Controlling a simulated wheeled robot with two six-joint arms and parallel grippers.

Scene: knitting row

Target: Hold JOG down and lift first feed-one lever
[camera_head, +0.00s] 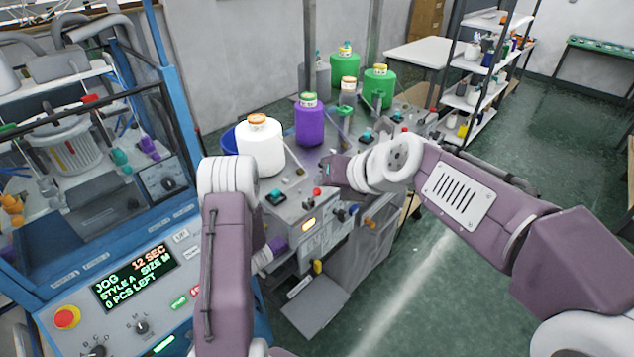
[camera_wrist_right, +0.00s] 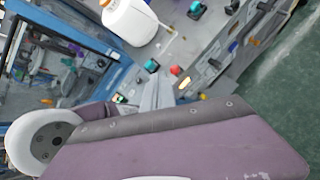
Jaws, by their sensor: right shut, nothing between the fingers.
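The control panel's screen (camera_head: 135,277) reads JOG, 12 SEC, STYLE A SIZE M, 0 PCS LEFT. Green and red buttons (camera_head: 179,303) lie beside it, partly covered by my left forearm; I cannot tell which is JOG. My left gripper is hidden behind that arm. The nearest feed station carries a teal-topped control (camera_head: 276,197) and a red knob (camera_head: 317,191); I cannot tell which part is its feed-one lever. My right gripper (camera_head: 330,168) is over the station, just beyond the red knob. In the right wrist view its fingers (camera_wrist_right: 155,92) are shut and empty, near the teal control (camera_wrist_right: 151,65).
A white yarn cone (camera_head: 261,150) and a purple cone (camera_head: 309,125) stand on the feed row, with green cones (camera_head: 345,64) behind. A red emergency knob (camera_head: 67,317) is on the panel. A shelf rack (camera_head: 478,100) stands beyond; green floor at right is open.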

